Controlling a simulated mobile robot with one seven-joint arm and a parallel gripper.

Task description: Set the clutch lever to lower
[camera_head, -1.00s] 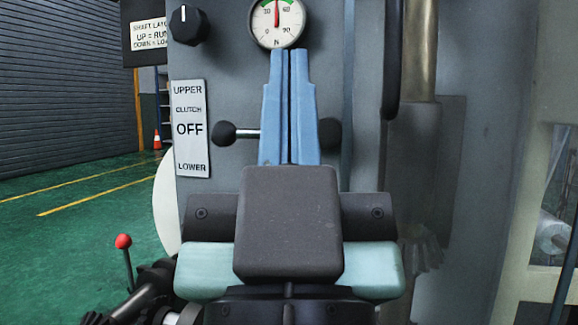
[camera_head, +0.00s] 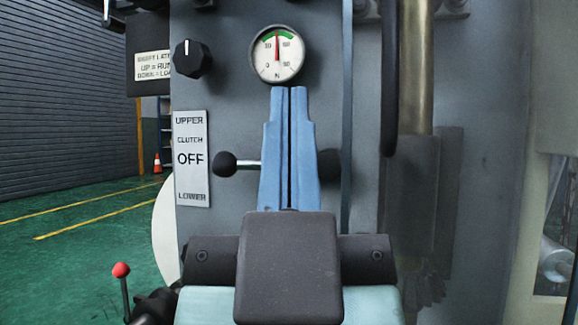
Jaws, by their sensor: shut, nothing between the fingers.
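The clutch lever (camera_head: 224,164) has a black ball knob at the left end of a thin metal rod. The rod runs level, beside the OFF mark of the clutch label (camera_head: 191,158), which reads UPPER, OFF and LOWER from top to bottom. My gripper (camera_head: 289,92) points up the grey panel with its blue fingers shut and empty. The fingers hide the middle of the lever; a dark round part shows to their right. The fingertips are just below the dial gauge. I cannot tell whether the fingers touch the lever.
The grey panel (camera_head: 225,80) carries a black rotary knob (camera_head: 192,59) and a round gauge (camera_head: 277,54). A vertical brass-coloured column (camera_head: 416,70) stands at the right. A red-knobbed lever (camera_head: 121,270) is at the lower left. Green floor with an orange cone (camera_head: 157,163) lies open at the left.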

